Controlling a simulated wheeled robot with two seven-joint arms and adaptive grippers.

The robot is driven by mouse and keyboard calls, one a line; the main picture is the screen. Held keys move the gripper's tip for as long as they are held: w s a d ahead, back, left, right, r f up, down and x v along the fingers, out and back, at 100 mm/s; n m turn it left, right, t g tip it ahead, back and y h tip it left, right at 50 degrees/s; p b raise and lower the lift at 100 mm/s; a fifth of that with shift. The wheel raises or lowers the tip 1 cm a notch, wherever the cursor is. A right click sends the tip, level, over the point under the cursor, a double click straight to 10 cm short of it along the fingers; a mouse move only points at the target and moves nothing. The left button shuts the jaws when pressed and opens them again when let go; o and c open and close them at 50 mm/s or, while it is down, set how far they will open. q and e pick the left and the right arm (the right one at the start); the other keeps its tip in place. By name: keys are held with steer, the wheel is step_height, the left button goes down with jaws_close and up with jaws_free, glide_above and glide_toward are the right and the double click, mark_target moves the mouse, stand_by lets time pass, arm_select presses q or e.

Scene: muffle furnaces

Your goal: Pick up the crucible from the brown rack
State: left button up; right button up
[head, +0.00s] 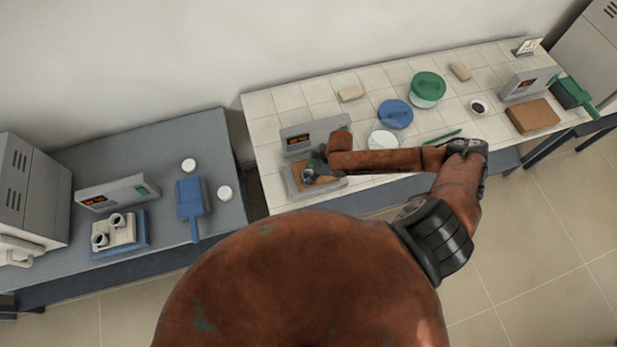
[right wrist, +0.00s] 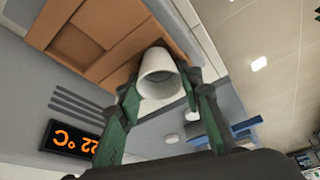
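The brown rack (head: 325,181) lies on a grey unit near the front left of the tiled table, partly covered by my right arm. It fills the upper left of the right wrist view (right wrist: 98,38). The white crucible (right wrist: 160,76) stands out against the rack's edge in the right wrist view, its rim towards the camera. My right gripper (right wrist: 160,88) has its green fingers on either side of the crucible, close to its wall. I cannot tell whether both fingers press on it. In the head view my right gripper (head: 314,166) is over the rack. My left gripper is not in view.
Behind the rack stands a panel with an orange display (head: 299,142). A blue-lidded jar (head: 395,113), a green-lidded jar (head: 428,88) and a white dish (head: 384,140) stand to the right. Another brown block (head: 532,115) is far right. A grey table (head: 120,165) with two crucibles stands left.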

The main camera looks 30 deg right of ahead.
steer(key=c, duration=0.5)
steer(key=shift+r, duration=0.15)
